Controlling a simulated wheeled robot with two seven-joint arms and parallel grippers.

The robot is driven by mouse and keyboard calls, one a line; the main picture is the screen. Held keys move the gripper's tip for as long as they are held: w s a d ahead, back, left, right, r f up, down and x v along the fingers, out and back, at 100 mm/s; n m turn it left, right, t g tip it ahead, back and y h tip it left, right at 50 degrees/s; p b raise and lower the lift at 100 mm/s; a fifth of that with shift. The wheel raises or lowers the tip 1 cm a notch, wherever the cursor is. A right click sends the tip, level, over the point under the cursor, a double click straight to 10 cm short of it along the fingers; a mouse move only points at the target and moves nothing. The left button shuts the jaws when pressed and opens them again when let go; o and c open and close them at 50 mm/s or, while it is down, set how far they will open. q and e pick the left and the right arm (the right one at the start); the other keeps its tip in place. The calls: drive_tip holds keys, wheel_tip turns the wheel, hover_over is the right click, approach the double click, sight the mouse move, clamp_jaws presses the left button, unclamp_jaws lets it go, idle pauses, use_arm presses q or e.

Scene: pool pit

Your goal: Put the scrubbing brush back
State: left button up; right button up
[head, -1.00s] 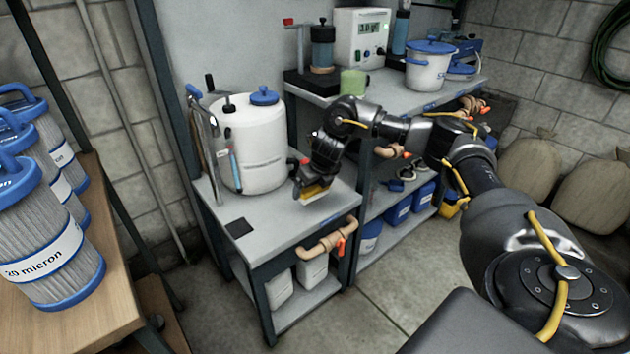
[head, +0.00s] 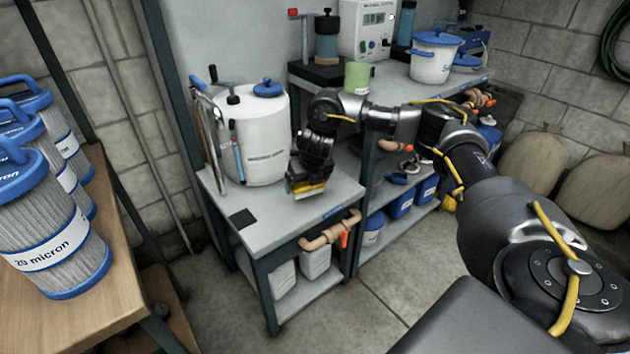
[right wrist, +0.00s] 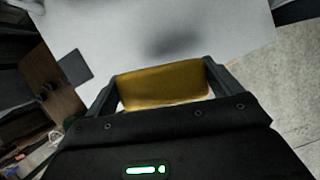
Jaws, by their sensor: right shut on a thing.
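My right gripper (head: 306,190) is over the front right part of the small grey bench (head: 290,215). It is shut on the scrubbing brush, a yellow block (head: 310,191). In the right wrist view the yellow brush (right wrist: 162,87) sits between the two fingers, above the pale bench top (right wrist: 120,30) with a soft shadow beyond it. I cannot tell whether the brush touches the bench top. A dark square pad (head: 242,218) lies at the bench's front left; it also shows in the right wrist view (right wrist: 75,68). My left gripper is not in view.
A white tank with a blue cap (head: 256,135) stands behind and left of the gripper. Pipes (head: 330,235) hang at the bench front. A second bench (head: 400,90) carries a green cup (head: 357,77) and a white pot (head: 433,60). Filter cartridges (head: 55,240) stand at left.

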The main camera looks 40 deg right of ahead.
drive_tip(key=s+a+r+m+g+h, duration=0.2)
drive_tip(key=s+a+m+g+h, duration=0.15)
drive_tip(key=a+m, duration=1)
drive_tip(key=s+a+r+m+g+y, duration=0.2)
drive_tip(key=s+m, duration=0.2)
drive_tip(key=m, duration=0.6)
drive_tip(key=s+a+r+m+g+y, duration=0.2)
drive_tip(key=s+m, duration=0.3)
drive_tip(key=m, duration=0.4)
drive_tip(key=shift+s+a+r+m+g+y, duration=0.15)
drive_tip(key=shift+a+r+m+g+y, duration=0.2)
drive_tip(key=shift+a+r+g, duration=0.35)
